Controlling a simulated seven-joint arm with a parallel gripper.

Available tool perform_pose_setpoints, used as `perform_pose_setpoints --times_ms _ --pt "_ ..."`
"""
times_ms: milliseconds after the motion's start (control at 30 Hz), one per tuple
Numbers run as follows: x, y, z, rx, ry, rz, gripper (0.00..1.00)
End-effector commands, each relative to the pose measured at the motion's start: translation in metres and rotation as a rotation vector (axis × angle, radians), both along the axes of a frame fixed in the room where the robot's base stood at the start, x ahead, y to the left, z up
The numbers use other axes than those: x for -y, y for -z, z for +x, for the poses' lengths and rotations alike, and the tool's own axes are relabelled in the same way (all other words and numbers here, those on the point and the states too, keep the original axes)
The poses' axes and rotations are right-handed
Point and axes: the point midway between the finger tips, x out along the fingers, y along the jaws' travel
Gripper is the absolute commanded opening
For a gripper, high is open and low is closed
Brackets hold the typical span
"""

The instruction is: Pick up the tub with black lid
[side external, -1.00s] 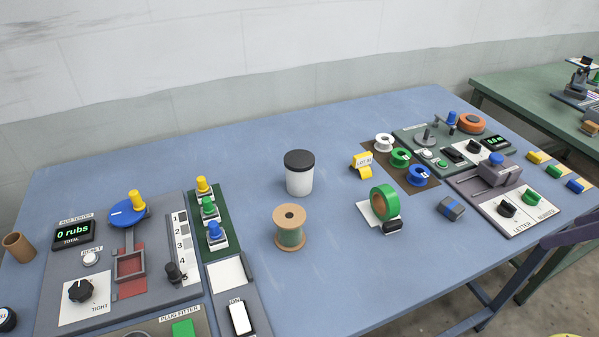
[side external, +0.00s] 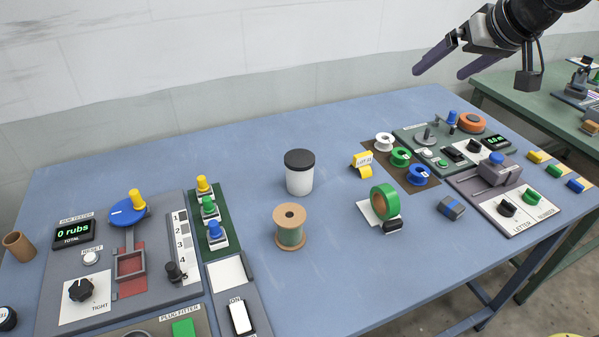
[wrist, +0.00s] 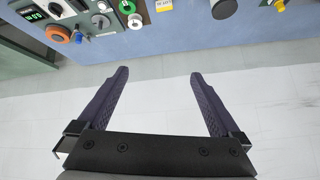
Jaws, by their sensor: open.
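The tub with black lid (side external: 299,176) is white and stands upright near the middle of the blue table. In the wrist view its dark lid (wrist: 223,8) shows at the top edge, partly cut off. My gripper (side external: 438,74) is open and empty, high above the back right of the table and well apart from the tub. In the wrist view its two dark fingers (wrist: 157,75) are spread with nothing between them.
A wooden spool (side external: 290,228) stands just in front of the tub. A yellow tag (side external: 362,165), green tape roll (side external: 384,203) and small spools (side external: 400,158) lie to its right. A rub tester panel (side external: 180,225) fills the left. The table behind the tub is clear.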

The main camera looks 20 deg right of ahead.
Motion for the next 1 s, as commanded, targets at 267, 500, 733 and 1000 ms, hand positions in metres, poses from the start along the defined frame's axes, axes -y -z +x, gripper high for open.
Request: perform_pose_setpoints --times_ms 267,500,733,1000 --pt "-0.090 0.058 0.102 -0.039 -0.085 -0.026 1.00" --pt "-0.161 0.139 0.135 -0.124 -0.184 -0.085 1.00" --pt "-0.186 0.183 0.131 -0.184 -0.227 -0.111 1.00" --pt "-0.186 0.222 0.156 -0.184 -0.226 -0.111 1.00"
